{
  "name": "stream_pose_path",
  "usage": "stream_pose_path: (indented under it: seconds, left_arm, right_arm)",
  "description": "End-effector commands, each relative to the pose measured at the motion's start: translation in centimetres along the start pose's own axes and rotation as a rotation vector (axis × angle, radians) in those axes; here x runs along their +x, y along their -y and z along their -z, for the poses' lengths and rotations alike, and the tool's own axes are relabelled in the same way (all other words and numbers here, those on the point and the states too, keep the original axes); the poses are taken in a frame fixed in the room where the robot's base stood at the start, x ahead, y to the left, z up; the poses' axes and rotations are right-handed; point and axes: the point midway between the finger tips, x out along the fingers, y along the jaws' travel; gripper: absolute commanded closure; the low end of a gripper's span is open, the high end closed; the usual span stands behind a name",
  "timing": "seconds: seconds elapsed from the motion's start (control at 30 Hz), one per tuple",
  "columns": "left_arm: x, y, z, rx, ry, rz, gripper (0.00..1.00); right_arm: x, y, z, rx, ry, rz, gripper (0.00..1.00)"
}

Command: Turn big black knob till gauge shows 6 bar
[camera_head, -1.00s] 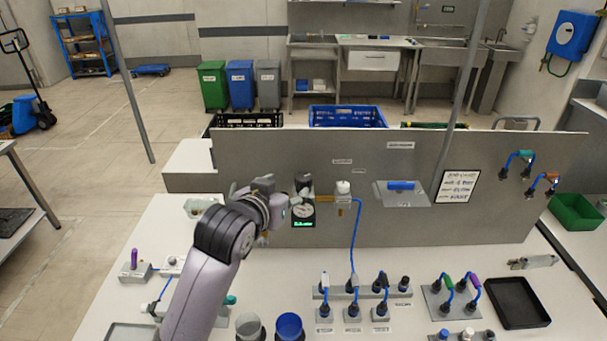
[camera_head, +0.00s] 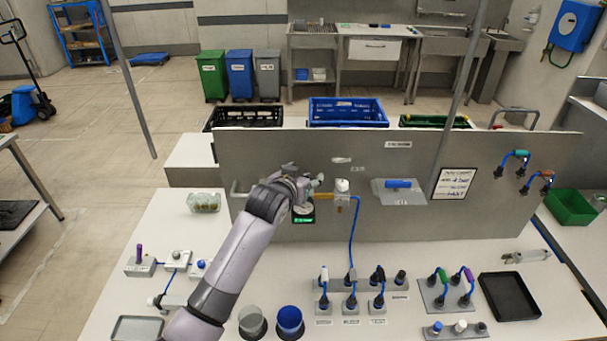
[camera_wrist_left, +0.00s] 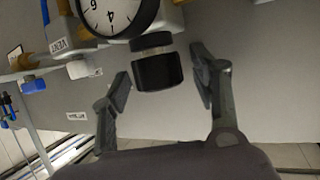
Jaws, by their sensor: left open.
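The big black knob (camera_wrist_left: 158,72) sits beside the round gauge in the left wrist view, with bare panel around it. The pressure gauge (camera_wrist_left: 112,14) has a white face and a black rim, and is cut off by the top edge. In the head view the gauge (camera_head: 303,209) shows above a green-lit display, and the knob is hidden behind my gripper. My left gripper (camera_wrist_left: 158,84) is open, its two fingers on either side of the knob with gaps to both. In the head view my left gripper (camera_head: 306,186) is at the panel, over the gauge's top. My right gripper is not in view.
The grey upright panel (camera_head: 270,150) stands behind the white bench (camera_head: 205,255). A white-topped valve (camera_head: 342,186) with a blue hose is right of the gauge. Cable sockets (camera_head: 350,308) and two cups, one blue (camera_head: 289,318), stand on the bench.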

Motion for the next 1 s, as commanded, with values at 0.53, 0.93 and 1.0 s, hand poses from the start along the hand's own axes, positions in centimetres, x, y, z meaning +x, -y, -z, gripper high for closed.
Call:
stream_pose_path:
  seconds: [0.53, 0.93, 1.0]
  left_arm:
    - [-0.02, 0.02, 0.01, 0.0, 0.0, 0.0, 0.67]
    - [-0.02, 0.02, 0.01, -0.001, 0.0, 0.0, 0.93]
    - [-0.02, 0.03, 0.0, 0.0, 0.0, 0.0, 0.93]
  right_arm:
    - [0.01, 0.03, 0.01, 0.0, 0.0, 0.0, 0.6]
    - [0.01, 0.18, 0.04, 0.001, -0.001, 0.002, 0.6]
    - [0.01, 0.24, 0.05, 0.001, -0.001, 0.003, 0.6]
